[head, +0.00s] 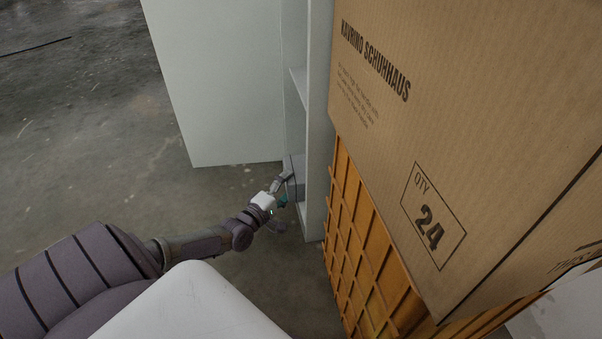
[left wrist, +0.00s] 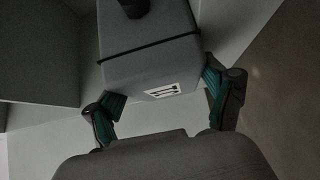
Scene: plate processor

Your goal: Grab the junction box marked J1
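A grey junction box (left wrist: 150,55) with a dark band and a white label on its near face fills the upper middle of the left wrist view. The marking on the label is too small and turned to read. In the head view the box (head: 298,166) shows partly, inside the pale cabinet. My left gripper (left wrist: 164,88) is open, with its teal-padded fingers wide apart at the left and right of the box's near end. I cannot tell whether the pads touch it. In the head view this gripper (head: 283,192) is at the cabinet's opening. My right gripper is not in view.
The pale cabinet (head: 316,110) has its door (head: 215,85) swung open to the left. A big cardboard carton (head: 465,120) on an orange crate (head: 365,240) stands close on the right.

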